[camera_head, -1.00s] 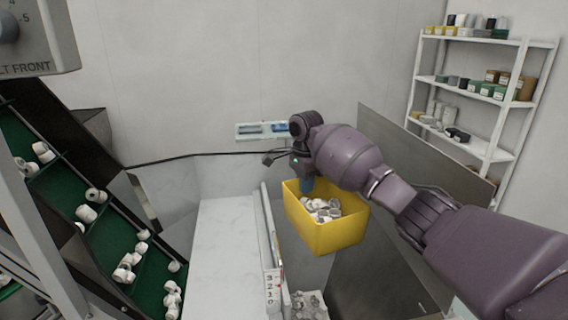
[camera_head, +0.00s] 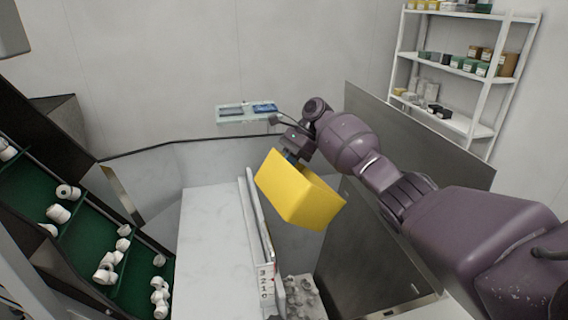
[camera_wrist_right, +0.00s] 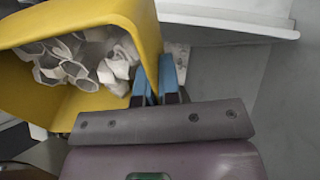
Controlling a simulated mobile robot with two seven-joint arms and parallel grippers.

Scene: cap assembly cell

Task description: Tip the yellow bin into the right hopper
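The yellow bin (camera_head: 300,192) hangs in the air, tilted, over the metal-walled hopper (camera_head: 362,255) right of the white ledge. In the head view I see its outer faces, and its opening is hidden. My right gripper (camera_head: 291,157) is shut on the bin's rim. In the right wrist view, the blue fingers of the gripper (camera_wrist_right: 155,82) pinch the wall of the bin (camera_wrist_right: 148,32). White caps (camera_wrist_right: 75,60) still lie inside the bin there. My left gripper is not in view.
A white ledge (camera_head: 208,240) with a raised rail runs left of the bin. White pieces (camera_head: 302,295) lie below it. A green cleated conveyor (camera_head: 92,245) carries white caps at the left. A tall grey panel (camera_head: 425,140) and a shelf (camera_head: 455,65) stand right.

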